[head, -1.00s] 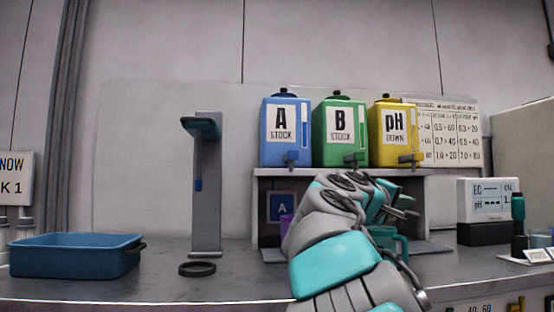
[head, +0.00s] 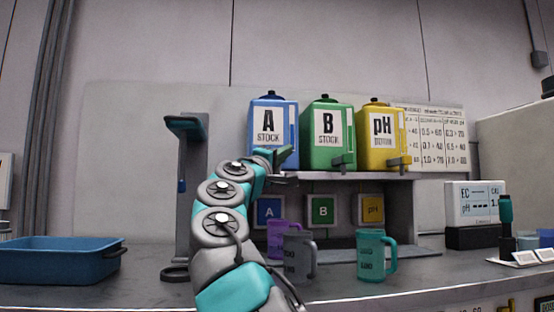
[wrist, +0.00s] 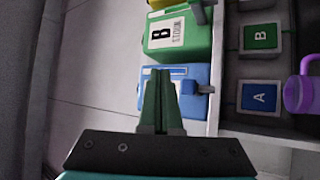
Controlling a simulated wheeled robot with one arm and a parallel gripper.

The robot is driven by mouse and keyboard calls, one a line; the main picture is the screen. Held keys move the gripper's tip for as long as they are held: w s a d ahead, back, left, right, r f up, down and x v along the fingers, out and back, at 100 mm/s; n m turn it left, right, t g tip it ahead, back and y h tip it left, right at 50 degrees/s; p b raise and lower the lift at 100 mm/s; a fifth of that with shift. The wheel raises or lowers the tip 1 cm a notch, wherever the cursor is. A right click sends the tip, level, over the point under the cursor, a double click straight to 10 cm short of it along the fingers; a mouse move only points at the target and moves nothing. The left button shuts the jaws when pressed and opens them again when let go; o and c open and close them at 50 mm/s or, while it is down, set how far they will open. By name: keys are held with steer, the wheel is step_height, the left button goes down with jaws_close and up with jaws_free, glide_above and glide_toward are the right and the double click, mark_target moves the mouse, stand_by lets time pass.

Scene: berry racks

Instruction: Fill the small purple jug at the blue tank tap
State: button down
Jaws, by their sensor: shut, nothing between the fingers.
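The blue tank (head: 266,108), marked A STOCK, stands at the left end of the shelf. Its tap is hidden behind my gripper in the head view; in the wrist view the blue tap (wrist: 192,88) is just right of my fingertips. My gripper (head: 282,156) is shut and empty in front of the tank's lower part; its green fingers (wrist: 160,72) lie together in the wrist view. The small purple jug (head: 276,236) stands below the shelf, partly behind a grey jug; it also shows at the wrist view's right edge (wrist: 300,94). Its inside is not visible.
The grey jug (head: 299,258) and a teal jug (head: 371,258) stand on the counter. Green (head: 327,130) and yellow (head: 380,135) tanks share the shelf (head: 350,178). A blue tray (head: 60,262) and a grey stand (head: 190,210) are left; a meter (head: 474,205) is right.

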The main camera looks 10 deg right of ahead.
steer(key=shift+w, duration=0.1)
steer(key=w+p, duration=0.8)
steer(key=shift+w, duration=0.3)
stand_by(0.3)
steer(key=shift+w+p, duration=0.15)
steer(key=shift+p, duration=0.15)
stand_by(1.6)
steer(key=shift+w+p, duration=0.25)
steer(key=shift+p, duration=0.1)
steer(key=shift+w+p, duration=0.55)
steer(key=shift+p, duration=0.1)
stand_by(3.6)
